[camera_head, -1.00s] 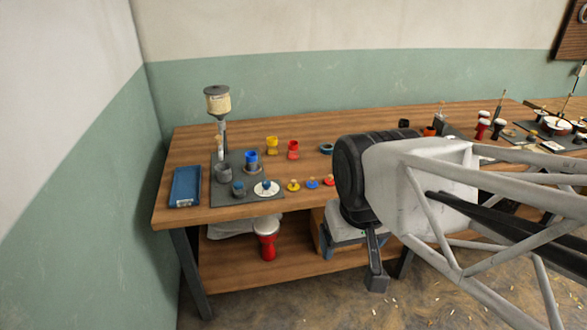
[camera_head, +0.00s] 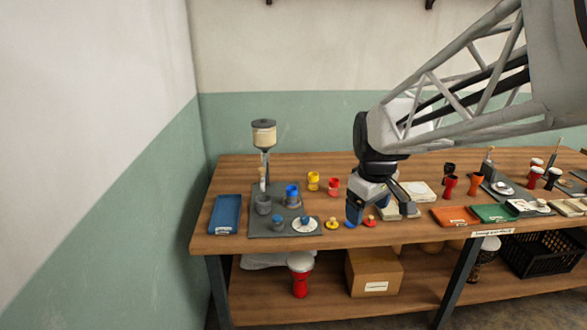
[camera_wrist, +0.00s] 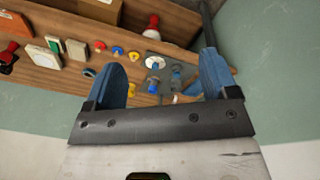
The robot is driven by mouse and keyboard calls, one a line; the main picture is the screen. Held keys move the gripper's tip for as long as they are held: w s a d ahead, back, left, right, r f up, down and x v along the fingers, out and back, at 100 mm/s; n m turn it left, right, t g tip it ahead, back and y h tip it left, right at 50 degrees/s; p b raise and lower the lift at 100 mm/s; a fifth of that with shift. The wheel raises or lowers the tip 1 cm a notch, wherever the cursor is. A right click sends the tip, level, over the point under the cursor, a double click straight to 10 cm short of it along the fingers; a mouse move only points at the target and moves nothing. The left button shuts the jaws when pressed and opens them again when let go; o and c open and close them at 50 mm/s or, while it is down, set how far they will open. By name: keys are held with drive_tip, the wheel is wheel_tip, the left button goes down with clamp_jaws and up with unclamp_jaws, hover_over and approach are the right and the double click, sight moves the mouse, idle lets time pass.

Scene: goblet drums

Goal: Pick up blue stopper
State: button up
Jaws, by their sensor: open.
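The blue stopper (camera_wrist: 117,50) lies on the table between a red stopper (camera_wrist: 101,45) and a yellow stopper (camera_wrist: 134,55) in the wrist view. In the head view, a gripper finger hides most of the blue stopper, with the yellow stopper (camera_head: 332,224) on its left and the red stopper (camera_head: 370,220) on its right. My gripper (camera_head: 381,212) points down with its two blue fingers spread and nothing between them. In the wrist view my gripper (camera_wrist: 162,68) is open, and the blue stopper lies near its left finger. I see no contact between them.
A grey mat (camera_head: 258,228) left of the stoppers bears a white disc (camera_head: 312,228), cups and a funnel stand (camera_head: 264,140). A blue tray (camera_head: 225,214) lies at the far left. Orange (camera_head: 455,216) and green (camera_head: 494,213) trays lie right.

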drive_tip(key=w+d+f+n, duration=0.1)
drive_tip(key=w+f+n, duration=0.15)
drive_tip(key=w, duration=0.45)
drive_tip(key=w+d+f+n+g, duration=0.1)
drive_tip(key=w+d+f+n, duration=0.15)
drive_tip(key=w, duration=0.45)
drive_tip(key=w+f+n, duration=0.1)
drive_tip(key=w+f, duration=0.3)
drive_tip(key=w, duration=0.3)
drive_tip(key=w+d+f+n, duration=0.1)
drive_tip(key=w+f+n, duration=0.1)
drive_tip(key=w+f, duration=0.3)
drive_tip(key=w+d+f+n, duration=0.1)
drive_tip(key=w+d+f, duration=0.1)
drive_tip(key=w+f, duration=0.3)
drive_tip(key=w+d+f+n, duration=0.2)
drive_tip(key=w+f, duration=0.3)
drive_tip(key=shift+w+f+n+g, duration=0.2)
drive_tip(key=shift+w+n+g, duration=0.1)
drive_tip(key=shift+g, duration=0.1)
drive_tip(key=shift+f, duration=0.25)
drive_tip(key=shift+f, duration=0.1)
drive_tip(key=shift+f, duration=1.15)
drive_tip(key=shift+f, duration=0.15)
